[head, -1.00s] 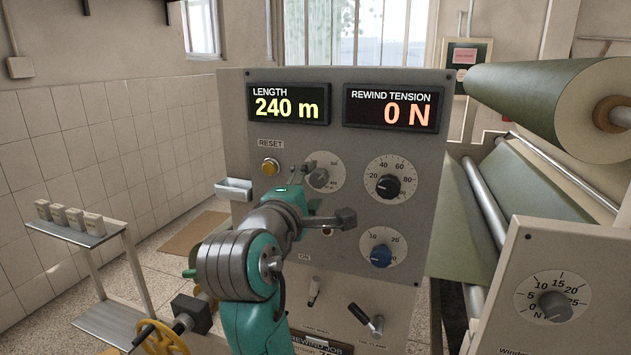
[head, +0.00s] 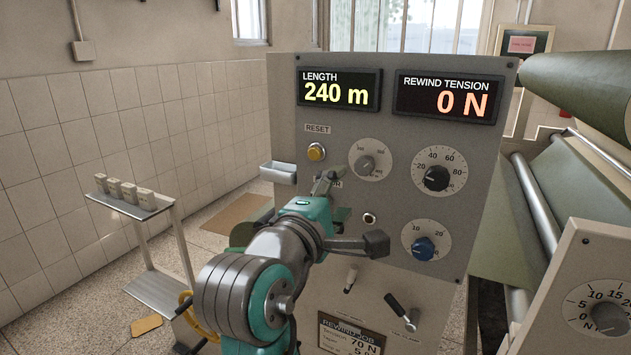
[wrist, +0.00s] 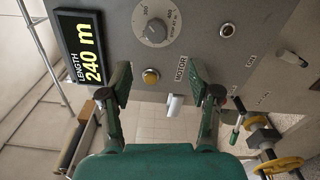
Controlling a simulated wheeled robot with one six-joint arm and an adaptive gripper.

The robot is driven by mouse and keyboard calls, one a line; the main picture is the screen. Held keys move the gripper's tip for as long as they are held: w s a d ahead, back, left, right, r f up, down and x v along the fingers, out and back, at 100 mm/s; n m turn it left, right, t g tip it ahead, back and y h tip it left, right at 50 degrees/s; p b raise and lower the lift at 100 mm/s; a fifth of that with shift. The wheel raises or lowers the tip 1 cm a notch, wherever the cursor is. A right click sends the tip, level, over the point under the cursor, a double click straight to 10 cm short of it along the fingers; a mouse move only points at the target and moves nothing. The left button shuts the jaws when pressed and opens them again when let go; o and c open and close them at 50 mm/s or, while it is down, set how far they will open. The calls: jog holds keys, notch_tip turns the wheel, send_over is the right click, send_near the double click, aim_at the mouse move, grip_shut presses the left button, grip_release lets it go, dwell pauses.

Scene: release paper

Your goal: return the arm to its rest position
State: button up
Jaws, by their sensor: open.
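My gripper (wrist: 161,84) has its two dark green fingers spread apart with nothing between them. In the wrist view it faces the grey control panel (wrist: 205,50), with the yellow reset button (wrist: 151,76) and a small white tray (wrist: 175,105) showing between the fingers. In the head view my arm (head: 250,285) is bent in front of the panel's lower left part, and its wrist hides some of the panel face. The fingers are only partly visible there. I cannot tell the exact gap to the panel.
The panel carries a length display (head: 338,90) reading 240 m, a tension display (head: 447,97) reading 0 N, several knobs and two levers. A small shelf (head: 130,203) with pale blocks stands left. A paper roll (head: 585,85) is at right.

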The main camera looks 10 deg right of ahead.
jog(key=s+d+f+t+y, duration=0.1)
jog(key=s+f+y, duration=0.2)
jog(key=f, duration=0.9)
jog(key=s+d+f+y, duration=0.1)
jog(key=s+f+y, duration=0.25)
jog(key=f, duration=0.75)
jog(key=s+d+f+t+y, duration=0.1)
jog(key=s+d+f+y, duration=0.15)
jog(key=f, duration=0.95)
jog(key=s+f+m+g+y, duration=0.15)
jog(key=s+f, duration=0.25)
jog(key=s, duration=0.5)
jog(key=s+f+m+y, duration=0.1)
jog(key=s+f+m, duration=0.25)
jog(key=s, duration=0.55)
jog(key=s+d+r+m, duration=0.1)
jog(key=s+m, duration=0.3)
jog(key=s, duration=0.4)
jog(key=s+d+r+m+h, duration=0.1)
jog(key=s+m, duration=0.3)
jog(key=s, duration=0.5)
jog(key=shift+d, duration=0.45)
jog(key=shift+g, duration=0.25)
